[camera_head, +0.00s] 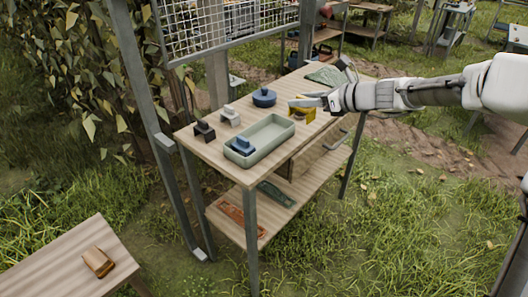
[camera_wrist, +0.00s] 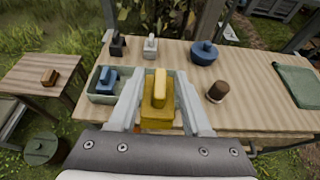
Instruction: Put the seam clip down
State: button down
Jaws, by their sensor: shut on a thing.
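A yellow clip (camera_head: 302,115), a block with a raised grip, is held by my gripper (camera_head: 308,103) over the right part of the wooden table, to the right of the green tray. In the wrist view the yellow clip (camera_wrist: 158,104) sits between the two pale fingers of my gripper (camera_wrist: 158,88), which are shut on it. It looks upright. Its underside is hidden, so I cannot tell whether it touches the tabletop. I take it to be the seam clip.
The green tray (camera_head: 278,146) holds a blue clip (camera_head: 242,146). A black clip (camera_head: 204,131), a white clip (camera_head: 230,115), a round blue pot (camera_head: 264,97), a brown knob-like piece (camera_wrist: 217,91) and a green cloth (camera_head: 326,76) stand around. A brown piece (camera_head: 98,262) lies on another table.

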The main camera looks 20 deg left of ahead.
jog(key=a+f+b, duration=0.1)
jog(key=a+f, duration=0.1)
jog(key=a, duration=0.2)
jog(key=a+f+b, duration=0.1)
jog(key=a+f, duration=0.2)
jog(key=a+f+b, duration=0.2)
jog(key=a, duration=0.2)
jog(key=shift+s+a+f, duration=0.15)
jog(key=shift+a+f, duration=0.1)
jog(key=shift+a, duration=0.1)
jog(key=shift+f+b, duration=0.9)
jog(key=shift+f, duration=0.9)
jog(key=shift+f, duration=0.25)
jog(key=shift+c, duration=1.8)
grip_release()
